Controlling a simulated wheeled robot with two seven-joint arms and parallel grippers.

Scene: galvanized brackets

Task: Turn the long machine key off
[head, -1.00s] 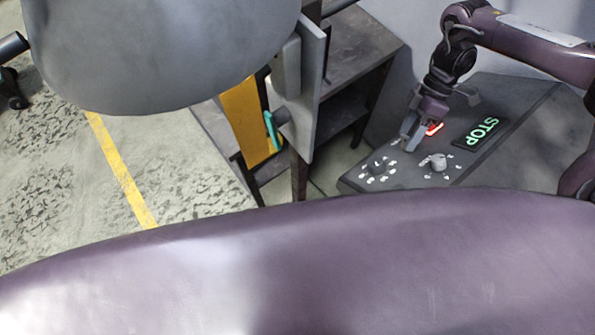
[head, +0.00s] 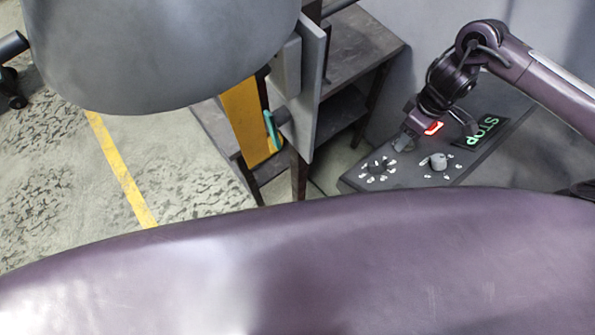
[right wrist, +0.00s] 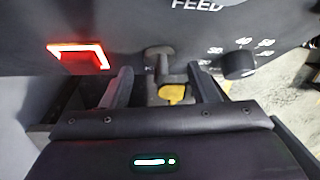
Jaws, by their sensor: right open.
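My right gripper (right wrist: 159,72) is open, one finger on each side of the grey piece, with gaps showing. In the head view my right gripper (head: 403,142) is low over the sloped control panel (head: 410,177), and it hides the key there. How far the key is turned is unclear. My left gripper is not in view.
A red-lit switch (right wrist: 80,57) lies left of the key, and a black numbered dial (right wrist: 239,64) lies right of it. A dark metal table (head: 345,55) stands left of the panel.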

